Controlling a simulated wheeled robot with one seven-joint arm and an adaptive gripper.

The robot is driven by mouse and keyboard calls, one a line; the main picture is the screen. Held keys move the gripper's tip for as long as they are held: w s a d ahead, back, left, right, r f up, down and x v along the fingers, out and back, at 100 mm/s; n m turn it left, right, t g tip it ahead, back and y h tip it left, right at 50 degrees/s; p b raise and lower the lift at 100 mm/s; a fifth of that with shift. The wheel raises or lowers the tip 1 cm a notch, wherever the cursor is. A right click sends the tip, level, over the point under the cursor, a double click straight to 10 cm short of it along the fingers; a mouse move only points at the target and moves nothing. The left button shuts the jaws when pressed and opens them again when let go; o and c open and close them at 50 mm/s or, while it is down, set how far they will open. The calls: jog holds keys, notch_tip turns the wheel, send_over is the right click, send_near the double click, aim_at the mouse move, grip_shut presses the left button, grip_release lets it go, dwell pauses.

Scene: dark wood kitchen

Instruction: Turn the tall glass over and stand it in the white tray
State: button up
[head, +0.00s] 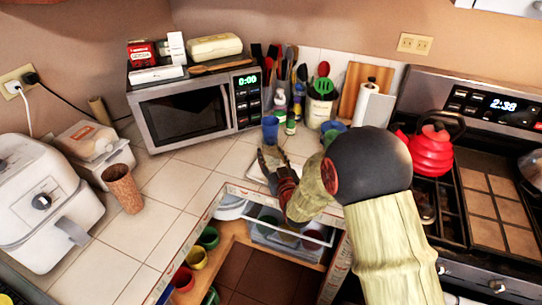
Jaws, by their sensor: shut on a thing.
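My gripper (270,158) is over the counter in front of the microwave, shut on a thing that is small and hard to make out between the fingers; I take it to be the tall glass. Its outline and which way up it is do not show clearly. A flat white thing, probably the white tray (254,173), lies on the counter under and beside my gripper, partly hidden by it. A blue cup (270,129) shows just behind my gripper. I cannot tell whether they touch.
A microwave (190,108) stands behind left. A brown cup (122,188) stands on clear tiles at left, near a white air fryer (40,200). Utensils and bottles crowd the back. A red kettle (433,148) sits on the stove.

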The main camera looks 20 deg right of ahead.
jog(key=shift+f+b, duration=0.6)
jog(key=o, duration=1.6)
jog(key=s, duration=0.8)
jog(key=s+r, duration=0.1)
jog(key=s, duration=0.3)
jog(key=shift+d, duration=0.2)
jog(key=shift+w+r, duration=0.15)
jog(key=shift+r, duration=0.05)
jog(key=s+r+g, duration=0.4)
jog(key=s, duration=0.5)
jog(key=s+r+g, duration=0.3)
jog(key=s+r, duration=0.1)
jog(key=s, duration=0.6)
jog(key=s+r+g, duration=0.4)
jog(key=s, duration=0.5)
jog(key=shift+s+a+m+g+h, duration=0.15)
jog(key=shift+s+m+g+h, duration=0.15)
jog(key=shift+s, duration=0.1)
